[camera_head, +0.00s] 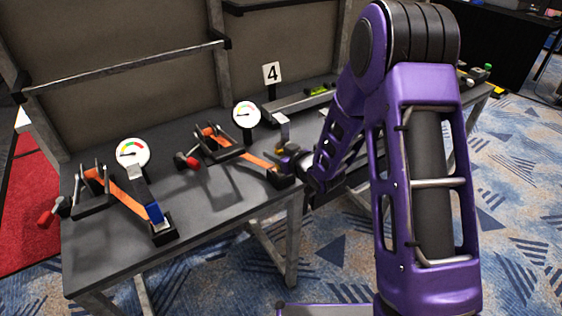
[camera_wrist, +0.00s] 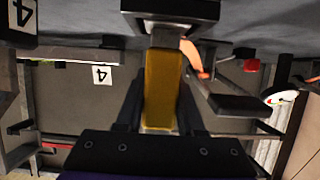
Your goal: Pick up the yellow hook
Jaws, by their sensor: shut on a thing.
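The yellow hook (camera_wrist: 162,88) sits between the two dark fingers of my gripper (camera_wrist: 160,105) in the wrist view. My gripper is shut on it. The far end of the hook meets a grey block at the top of that view; I cannot tell whether they are joined. In the head view my gripper (camera_head: 287,160) is at the front edge of the table, by the end of the right orange strap (camera_head: 255,160). Only a small yellow patch (camera_head: 279,151) shows there; most of the hook is hidden.
A second strap rig with a blue-tipped piece (camera_head: 155,213) stands at the left of the grey table (camera_head: 100,250). Two round gauges (camera_head: 133,153) stand behind the straps. A metal tray (camera_head: 300,102) and a sign with a 4 (camera_head: 272,73) are further back.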

